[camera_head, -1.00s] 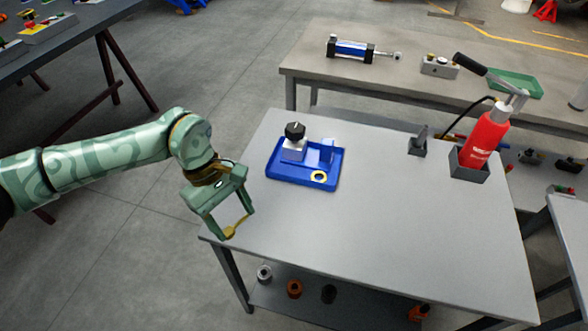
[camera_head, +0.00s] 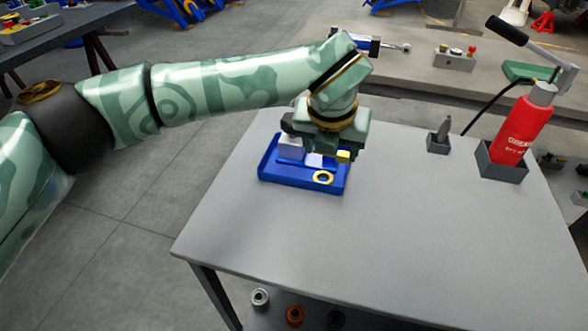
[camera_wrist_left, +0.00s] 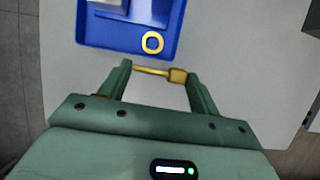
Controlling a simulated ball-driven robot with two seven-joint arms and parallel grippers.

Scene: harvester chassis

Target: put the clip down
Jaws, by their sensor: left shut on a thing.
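The clip is a thin yellow bar with a blockier end. My left gripper (camera_wrist_left: 157,71) is shut on the clip (camera_wrist_left: 150,70), which lies across between its fingertips in the left wrist view. In the head view my left gripper (camera_head: 338,150) hangs over the right side of the blue tray, and the clip's yellow end (camera_head: 343,156) shows below it. In the wrist view the clip appears just off the edge of the tray (camera_wrist_left: 112,40), apart from the yellow ring. Its exact height above the table is hard to tell. My right gripper is not in view.
The blue tray (camera_head: 290,182) on the grey table (camera_head: 390,230) holds a yellow ring (camera_head: 323,177) and a grey block (camera_head: 290,148) partly behind my gripper. The table's middle and front are clear.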

